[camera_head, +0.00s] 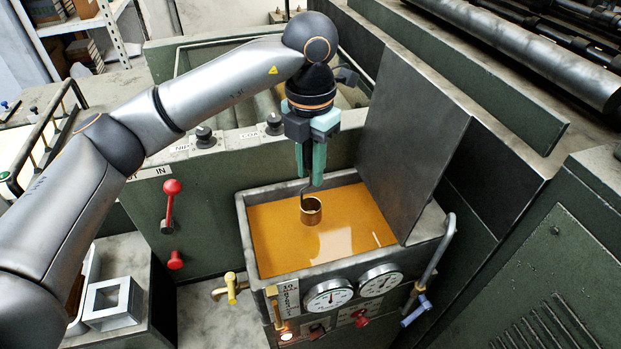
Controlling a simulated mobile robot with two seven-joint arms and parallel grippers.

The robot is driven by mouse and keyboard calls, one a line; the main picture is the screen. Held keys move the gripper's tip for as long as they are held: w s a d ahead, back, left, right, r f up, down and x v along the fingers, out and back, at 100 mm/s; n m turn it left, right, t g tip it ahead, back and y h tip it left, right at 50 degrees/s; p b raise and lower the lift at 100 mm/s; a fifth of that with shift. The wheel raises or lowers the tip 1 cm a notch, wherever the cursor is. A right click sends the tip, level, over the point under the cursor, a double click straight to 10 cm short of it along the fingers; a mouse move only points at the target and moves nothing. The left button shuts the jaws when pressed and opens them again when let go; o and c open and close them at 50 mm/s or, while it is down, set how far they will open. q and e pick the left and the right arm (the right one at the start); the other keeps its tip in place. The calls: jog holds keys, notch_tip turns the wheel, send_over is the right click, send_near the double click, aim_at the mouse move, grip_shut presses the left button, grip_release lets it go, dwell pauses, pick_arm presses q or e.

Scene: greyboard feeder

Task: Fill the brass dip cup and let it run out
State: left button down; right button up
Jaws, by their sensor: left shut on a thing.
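The brass dip cup (311,211) hangs upright by a thin dark handle in my left gripper (311,183). The gripper's green fingers point down and are shut on the handle. The cup is over the amber liquid (355,205) in a grey open tank (243,222). I cannot tell whether its bottom touches the liquid, and its inside is too small to read. My right gripper is not in view.
A dark upright plate (416,130) stands at the tank's right side. A red lever (171,200) is on the green panel at left.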

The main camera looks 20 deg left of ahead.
pick_arm(q)
jog(key=shift+r+p, duration=2.35)
jog(key=shift+r, duration=1.2)
jog(key=shift+f, duration=0.1)
